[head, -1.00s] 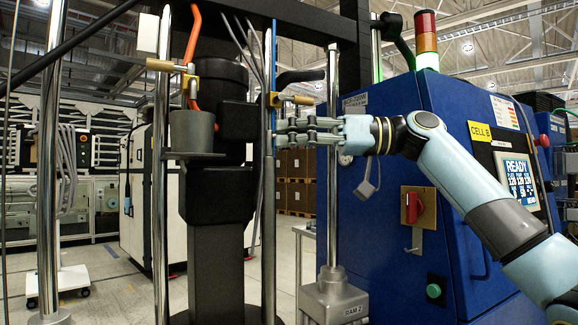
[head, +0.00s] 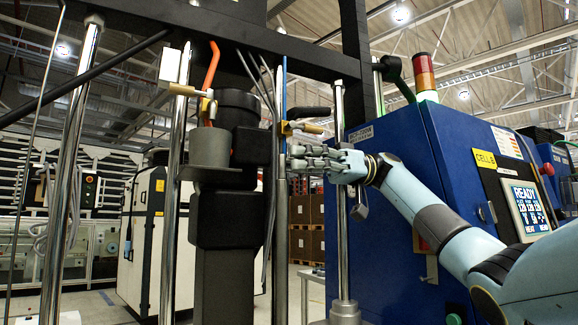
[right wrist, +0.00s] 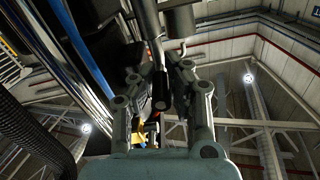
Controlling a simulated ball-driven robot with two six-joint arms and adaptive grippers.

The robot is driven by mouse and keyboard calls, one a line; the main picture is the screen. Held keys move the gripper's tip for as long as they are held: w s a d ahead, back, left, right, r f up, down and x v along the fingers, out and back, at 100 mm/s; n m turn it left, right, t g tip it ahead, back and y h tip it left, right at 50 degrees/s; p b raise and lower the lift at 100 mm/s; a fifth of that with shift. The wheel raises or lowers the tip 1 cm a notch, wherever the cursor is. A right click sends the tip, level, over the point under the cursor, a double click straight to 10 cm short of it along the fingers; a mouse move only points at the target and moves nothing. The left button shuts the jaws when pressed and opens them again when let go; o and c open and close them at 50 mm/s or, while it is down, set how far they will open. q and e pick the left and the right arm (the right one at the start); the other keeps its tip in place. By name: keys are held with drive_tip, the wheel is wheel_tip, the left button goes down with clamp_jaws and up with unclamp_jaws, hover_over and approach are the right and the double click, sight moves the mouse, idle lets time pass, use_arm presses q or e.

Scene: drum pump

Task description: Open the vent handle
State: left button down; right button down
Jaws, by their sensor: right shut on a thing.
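My right gripper (head: 298,158) points left at the pump in the head view, just below a brass valve (head: 293,128) with a black lever (head: 308,112). In the right wrist view, the fingers of my right gripper (right wrist: 160,85) are around a dark, rod-like handle (right wrist: 160,92) with a rounded end. They are shut on it. The head view does not clearly show the held part, which the fingers hide. A second brass fitting (head: 188,90) with an upright orange piece (head: 212,66) is on the left side of the pump. My left gripper is not in view.
The black pump column (head: 225,220) and chrome posts (head: 340,230) stand close around the hand. A blue cabinet (head: 395,165) with a screen and a stack light (head: 425,72) is to the right. A dark beam (head: 310,58) crosses above.

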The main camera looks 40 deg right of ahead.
idle(0.3)
drive_tip(key=c, duration=1.3)
unclamp_jaws()
drive_tip(key=shift+o, duration=0.2)
